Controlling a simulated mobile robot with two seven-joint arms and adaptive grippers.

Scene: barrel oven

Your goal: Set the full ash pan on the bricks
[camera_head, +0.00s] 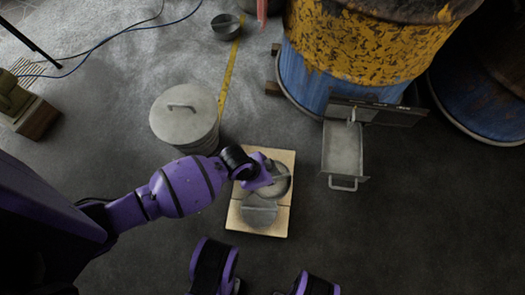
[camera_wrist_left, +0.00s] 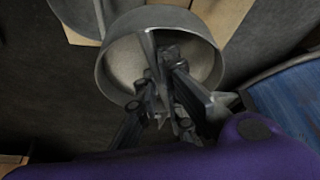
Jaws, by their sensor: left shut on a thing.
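My left gripper (camera_head: 272,173) is over the bricks (camera_head: 283,222), a pale tan square slab with seams on the dark floor. It is shut on a bar that crosses the round grey pan (camera_head: 284,186). In the left wrist view the gripper (camera_wrist_left: 165,112) covers part of this pan (camera_wrist_left: 209,72), which has pale grey matter inside. The pan overlaps the bricks (camera_wrist_left: 88,30) there; I cannot tell whether it touches them. A second round grey shape (camera_head: 258,211) lies on the front of the bricks in the head view. My right gripper is not in view.
A lidded metal bin (camera_head: 184,118) stands left of the bricks. A rectangular drawer (camera_head: 343,150) sticks out from the yellow and blue barrel (camera_head: 350,60) at the right. A small dark bowl (camera_head: 226,26) is at the back.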

